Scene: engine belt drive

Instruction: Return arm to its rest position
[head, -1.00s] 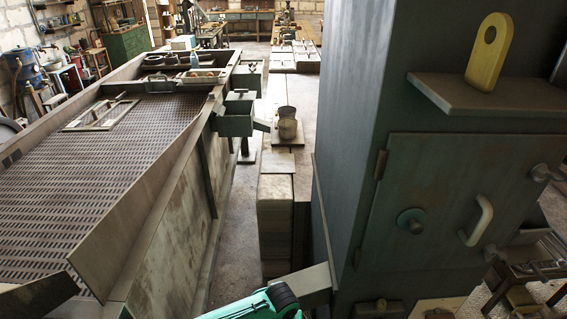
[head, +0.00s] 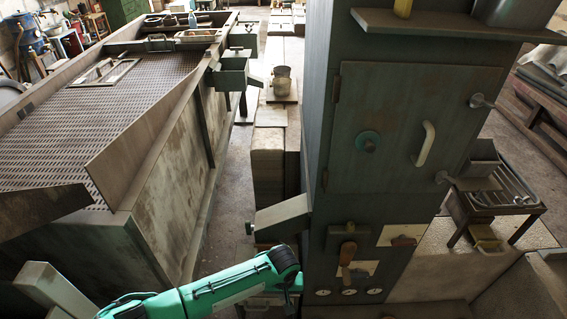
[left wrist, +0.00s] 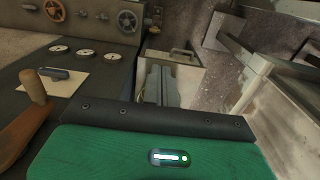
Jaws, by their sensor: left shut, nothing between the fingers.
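My left arm (head: 215,290) is green and comes in from the lower left in the head view. Its dark end is beside the lower front left corner of the tall dark cabinet (head: 345,150). In the left wrist view my left gripper (left wrist: 158,88) shows its grey fingers together, past a dark bolted bar and green housing. Nothing is between them. A wooden-handled lever (left wrist: 35,88) is to the left of the gripper in that view. My right gripper is not in view.
The cabinet door has a pale handle (head: 425,145), with gauges (head: 348,291) and levers below. A grey chute (head: 282,217) sticks out beside my arm's end. A long bin with a slotted top (head: 120,110) stands left. Floor shows between bin and cabinet.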

